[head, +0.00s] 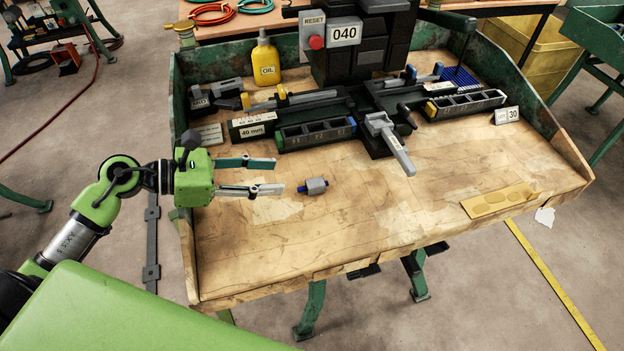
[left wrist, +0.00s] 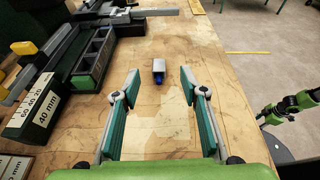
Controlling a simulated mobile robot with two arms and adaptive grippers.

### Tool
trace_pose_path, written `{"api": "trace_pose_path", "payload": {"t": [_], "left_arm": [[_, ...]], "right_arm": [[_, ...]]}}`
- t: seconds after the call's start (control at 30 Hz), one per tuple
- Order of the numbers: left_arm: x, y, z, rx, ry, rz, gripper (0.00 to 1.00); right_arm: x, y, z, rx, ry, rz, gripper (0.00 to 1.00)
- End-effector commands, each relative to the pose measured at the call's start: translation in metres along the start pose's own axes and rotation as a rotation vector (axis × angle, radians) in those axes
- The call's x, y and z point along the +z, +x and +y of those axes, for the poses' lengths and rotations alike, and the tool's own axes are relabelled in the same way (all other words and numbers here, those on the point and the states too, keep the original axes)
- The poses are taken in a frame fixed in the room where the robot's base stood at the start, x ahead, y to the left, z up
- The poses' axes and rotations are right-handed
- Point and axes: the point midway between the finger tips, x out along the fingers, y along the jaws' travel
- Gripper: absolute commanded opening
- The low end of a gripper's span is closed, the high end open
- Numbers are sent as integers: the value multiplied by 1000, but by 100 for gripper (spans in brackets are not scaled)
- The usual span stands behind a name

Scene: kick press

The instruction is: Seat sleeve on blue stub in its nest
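A small grey sleeve (head: 317,186) with blue showing at its end lies on its side on the wooden bench top. In the left wrist view the sleeve (left wrist: 158,66) shows with its blue end (left wrist: 158,79) towards me. My left gripper (head: 281,176) is open and empty, to the left of the sleeve and pointing at it. In the left wrist view the sleeve lies just beyond and between the open fingertips (left wrist: 160,75). The fingers do not touch it. A compartmented black rack (head: 318,134) stands behind, and another rack (head: 466,104) stands farther right.
The press body (head: 370,50) stands at the back, with a grey-handled fixture (head: 390,145) jutting forward. A 40 mm block (head: 252,130), a yellow oil bottle (head: 265,60) and a 30 card (head: 507,115) stand around. A tan pad (head: 498,199) lies front right. The bench's front middle is clear.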

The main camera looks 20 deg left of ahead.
Motion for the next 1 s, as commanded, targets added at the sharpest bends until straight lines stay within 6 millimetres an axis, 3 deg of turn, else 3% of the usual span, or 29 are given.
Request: {"api": "trace_pose_path", "payload": {"t": [0.17,0.5,0.77,1.0], "left_arm": [[-11,8,0,-18,39,48,40],[-12,70,-1,-18,33,44,40],[-15,90,0,-18,33,45,40],[-18,124,5,-18,32,43,40]], "right_arm": [[4,-2,7,7,-2,-5,40],[11,-18,10,11,0,-17,40],[8,-24,10,11,0,-14,40],[5,-36,9,10,0,-12,40]]}}
